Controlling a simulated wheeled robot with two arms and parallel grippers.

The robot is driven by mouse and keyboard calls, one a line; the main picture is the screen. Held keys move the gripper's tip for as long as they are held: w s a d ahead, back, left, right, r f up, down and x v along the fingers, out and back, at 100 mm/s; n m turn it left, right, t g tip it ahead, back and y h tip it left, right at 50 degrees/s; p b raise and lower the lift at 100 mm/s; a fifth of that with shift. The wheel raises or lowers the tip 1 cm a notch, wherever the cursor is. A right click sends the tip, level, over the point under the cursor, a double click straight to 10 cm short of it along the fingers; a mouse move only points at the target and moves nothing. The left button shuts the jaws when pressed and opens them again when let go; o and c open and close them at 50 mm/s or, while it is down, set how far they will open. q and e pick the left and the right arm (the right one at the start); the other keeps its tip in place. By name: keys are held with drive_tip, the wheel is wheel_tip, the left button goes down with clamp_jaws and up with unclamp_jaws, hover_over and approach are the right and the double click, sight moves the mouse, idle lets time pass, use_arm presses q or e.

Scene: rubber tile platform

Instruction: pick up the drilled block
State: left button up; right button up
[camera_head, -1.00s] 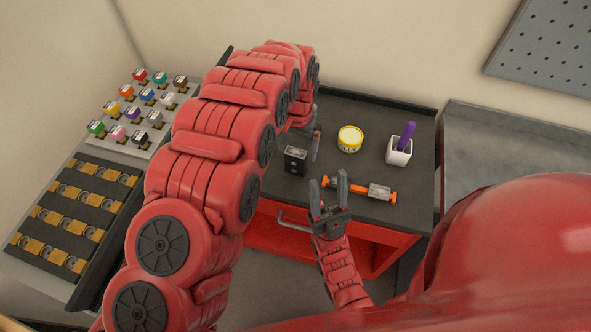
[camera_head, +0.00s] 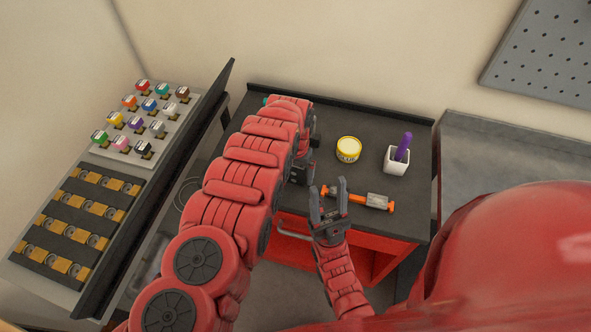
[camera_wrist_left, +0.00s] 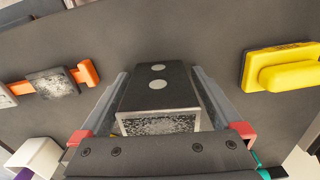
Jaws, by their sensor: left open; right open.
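The drilled block (camera_wrist_left: 155,90) is a dark block with two pale round spots on its top and a speckled grey end face. In the left wrist view it lies between the two fingers of my open left gripper (camera_wrist_left: 160,74), with a finger along each side. I cannot tell whether the fingers touch it. In the head view the block (camera_head: 299,174) is partly hidden by my left arm, and the left fingers are mostly hidden. My right gripper (camera_head: 328,187) is open and empty near the front edge of the table, right of the block.
An orange-and-grey tool (camera_head: 358,198) lies right of the block. A yellow tin (camera_head: 348,150) and a white cup (camera_head: 396,161) with a purple handle stand behind it. A yellow object (camera_wrist_left: 283,70) lies on the block's other side. A sorting rack (camera_head: 75,225) stands left.

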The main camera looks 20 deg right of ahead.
use_arm(q)
clamp_jaws()
idle(0.4)
drive_tip(key=shift+r, duration=0.15)
